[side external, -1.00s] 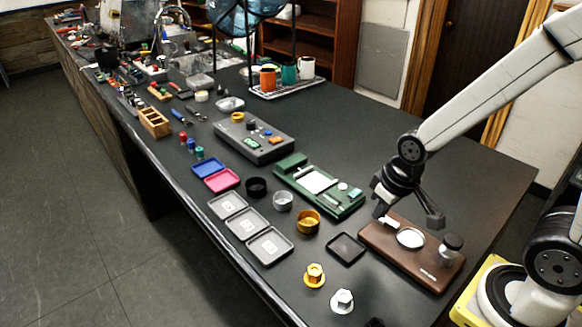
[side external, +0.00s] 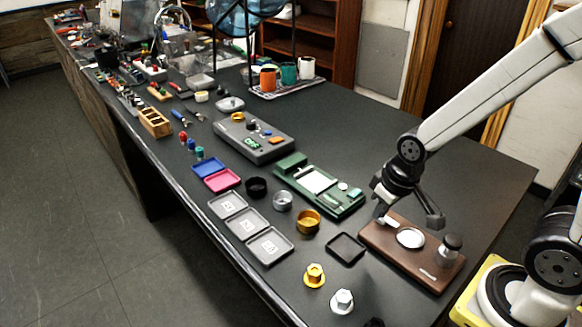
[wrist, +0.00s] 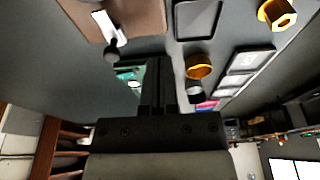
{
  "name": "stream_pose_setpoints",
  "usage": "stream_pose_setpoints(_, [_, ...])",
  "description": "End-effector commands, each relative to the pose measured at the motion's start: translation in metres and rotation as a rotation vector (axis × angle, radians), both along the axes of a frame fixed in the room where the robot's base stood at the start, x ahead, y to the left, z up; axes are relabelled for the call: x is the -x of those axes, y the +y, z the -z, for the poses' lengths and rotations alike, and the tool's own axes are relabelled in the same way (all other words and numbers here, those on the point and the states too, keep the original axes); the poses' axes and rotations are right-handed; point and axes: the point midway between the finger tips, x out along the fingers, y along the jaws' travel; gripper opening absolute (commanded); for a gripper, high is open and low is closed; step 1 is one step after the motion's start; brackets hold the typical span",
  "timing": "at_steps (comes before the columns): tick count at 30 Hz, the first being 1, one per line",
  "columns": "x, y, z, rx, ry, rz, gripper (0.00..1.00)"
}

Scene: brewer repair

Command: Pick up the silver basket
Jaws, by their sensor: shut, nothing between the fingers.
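The silver basket (side external: 282,201) is a small round metal cup standing on the dark counter, between a black basket (side external: 256,187) and a gold basket (side external: 308,222).
The brown board (side external: 432,268) carries a round white dish and a tamper-like piece. A green device (side external: 340,205) lies behind the baskets. A black tray (side external: 346,248), grey trays (side external: 270,246) and gold and silver hex pieces (side external: 342,301) stand nearby. The counter's far right is clear.

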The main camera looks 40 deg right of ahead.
Motion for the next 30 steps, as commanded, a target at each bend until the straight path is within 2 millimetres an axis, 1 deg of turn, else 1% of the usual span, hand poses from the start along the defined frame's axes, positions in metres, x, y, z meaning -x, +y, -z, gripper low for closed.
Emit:
stream_pose_setpoints(3, [0.000, 0.000, 0.000, 0.000, 0.000, 0.000, 0.00])
stream_pose_setpoints(4, [0.000, 0.000, 0.000, 0.000, 0.000, 0.000, 0.03])
stream_pose_setpoints(5, [0.000, 0.000, 0.000, 0.000, 0.000, 0.000, 0.13])
stream_pose_setpoints(6, [0.000, 0.000, 0.000, 0.000, 0.000, 0.000, 0.25])
stream_pose_setpoints(8, [0.000, 0.000, 0.000, 0.000, 0.000, 0.000, 0.44])
stream_pose_setpoints(9, [0.000, 0.000, 0.000, 0.000, 0.000, 0.000, 0.57])
stream_pose_setpoints(11, [0.000, 0.000, 0.000, 0.000, 0.000, 0.000, 0.76])
stream_pose_setpoints(12, [0.000, 0.000, 0.000, 0.000, 0.000, 0.000, 0.89])
stream_pose_setpoints(13, [0.000, 0.000, 0.000, 0.000, 0.000, 0.000, 0.98])
stream_pose_setpoints(14, [0.000, 0.000, 0.000, 0.000, 0.000, 0.000, 1.00])
stream_pose_setpoints(23, [-0.002, 0.000, 0.000, 0.003, 0.001, -0.014, 1.00])
stream_pose_setpoints(26, [-0.008, 0.001, -0.001, 0.011, 0.006, -0.051, 1.00])
stream_pose_setpoints(30, [-0.024, 0.004, -0.003, 0.034, 0.019, -0.161, 1.00])
